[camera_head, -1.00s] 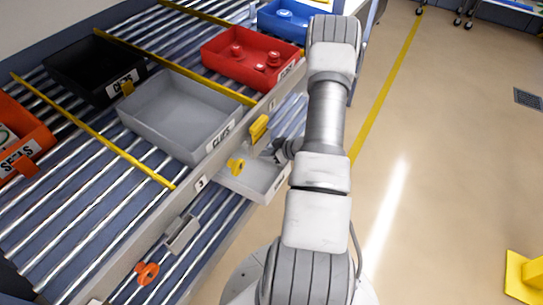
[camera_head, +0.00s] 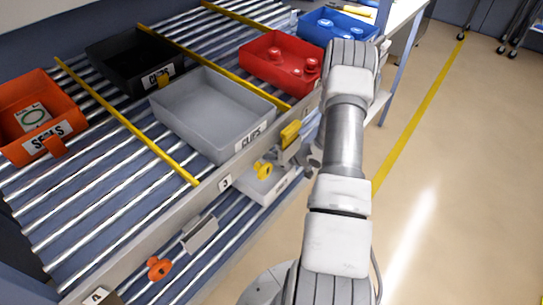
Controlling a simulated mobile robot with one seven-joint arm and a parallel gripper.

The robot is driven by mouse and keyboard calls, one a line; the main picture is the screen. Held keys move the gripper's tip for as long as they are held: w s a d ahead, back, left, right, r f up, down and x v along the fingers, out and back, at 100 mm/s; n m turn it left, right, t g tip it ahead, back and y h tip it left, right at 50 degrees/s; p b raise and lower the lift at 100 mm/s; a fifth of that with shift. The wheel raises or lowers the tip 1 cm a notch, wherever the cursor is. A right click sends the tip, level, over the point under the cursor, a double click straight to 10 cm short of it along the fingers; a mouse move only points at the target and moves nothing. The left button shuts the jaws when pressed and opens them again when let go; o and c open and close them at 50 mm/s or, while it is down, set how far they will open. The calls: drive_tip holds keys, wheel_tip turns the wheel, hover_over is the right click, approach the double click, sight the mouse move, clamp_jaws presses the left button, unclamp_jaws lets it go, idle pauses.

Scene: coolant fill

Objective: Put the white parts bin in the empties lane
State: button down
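The white parts bin (camera_head: 262,189) lies low, on the lower roller level below the front rail. Its left and upper parts are hidden by the rail and the yellow knob. A label, too small to read, shows on its right wall. My gripper (camera_head: 291,158) is at the bin's upper right, beside the rail and partly hidden by my arm. Its fingers are small and overlapped, so I cannot tell whether they are open, or whether they touch the bin. The lower rollers (camera_head: 205,262) run beneath the rail; no sign naming the empties lane is readable.
On the upper rollers stand a grey CLIPS bin (camera_head: 205,105), a red bin (camera_head: 262,72), a black bin (camera_head: 120,62), an orange SEALS bin (camera_head: 52,88) and a blue bin (camera_head: 330,22). Yellow dividers separate lanes. An orange knob (camera_head: 160,268) sits lower left.

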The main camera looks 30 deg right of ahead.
drive_tip(key=shift+f, duration=0.2)
drive_tip(key=c, duration=1)
unclamp_jaws()
drive_tip(key=shift+o, duration=0.2)
drive_tip(key=shift+r+p, duration=2.7)
drive_tip(key=shift+r, duration=0.85)
drive_tip(key=shift+s+f, duration=0.1)
drive_tip(key=shift+s, duration=0.05)
